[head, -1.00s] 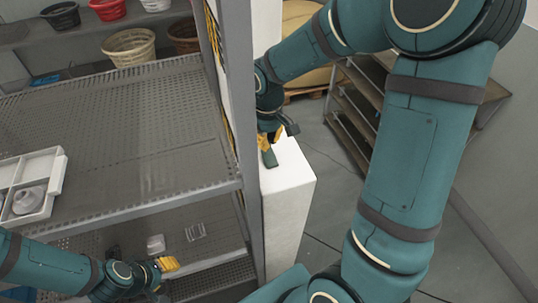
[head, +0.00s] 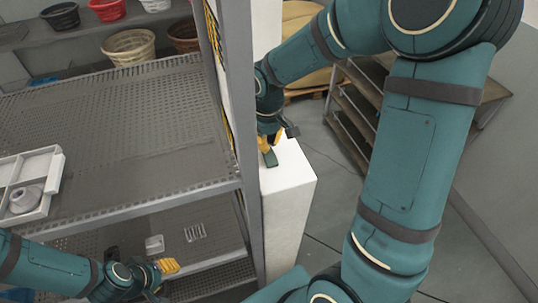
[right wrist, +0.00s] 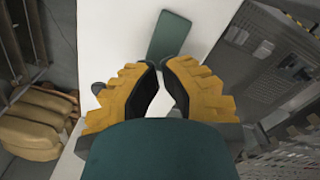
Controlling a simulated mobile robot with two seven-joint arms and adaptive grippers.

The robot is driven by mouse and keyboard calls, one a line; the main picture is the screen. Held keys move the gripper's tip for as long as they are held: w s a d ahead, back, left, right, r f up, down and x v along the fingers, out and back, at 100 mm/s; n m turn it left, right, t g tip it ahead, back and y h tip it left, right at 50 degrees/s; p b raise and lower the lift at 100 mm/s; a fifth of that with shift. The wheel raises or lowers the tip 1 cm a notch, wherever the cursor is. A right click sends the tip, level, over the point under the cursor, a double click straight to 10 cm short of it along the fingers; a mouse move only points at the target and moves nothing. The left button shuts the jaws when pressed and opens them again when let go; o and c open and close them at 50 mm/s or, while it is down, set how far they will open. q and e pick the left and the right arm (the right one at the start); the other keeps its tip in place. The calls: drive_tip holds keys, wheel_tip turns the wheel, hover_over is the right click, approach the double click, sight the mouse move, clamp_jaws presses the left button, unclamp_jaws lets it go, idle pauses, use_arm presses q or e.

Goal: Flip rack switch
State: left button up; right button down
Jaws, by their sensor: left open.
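The metal rack (head: 130,150) fills the left of the head view. I cannot make out a switch on it for certain; a small pale box (head: 154,244) sits at its lower level. My left gripper (head: 168,277) is open and empty at the bottom left, near the lower shelf and below that box. My right gripper (head: 269,140) points down over a white block (head: 290,195) beside the rack post. In the right wrist view its yellow fingers (right wrist: 160,72) have a narrow gap. A flat green piece (right wrist: 170,38) lies at or just beyond their tips; I cannot tell whether they grip it.
A white divided tray (head: 48,195) with a round grey item lies on the upper shelf at left. A slotted pale piece (head: 195,232) is right of the small box. Baskets (head: 129,47) stand at the back. Wooden shelves (head: 360,110) stand behind my right arm.

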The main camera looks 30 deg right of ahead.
drive_tip(key=shift+f+b, duration=0.9)
drive_tip(key=shift+f, duration=0.35)
idle(0.5)
drive_tip(key=shift+r, duration=0.1)
drive_tip(key=shift+r+p, duration=2.75)
drive_tip(key=shift+r, duration=0.75)
drive_tip(key=shift+f, duration=0.1)
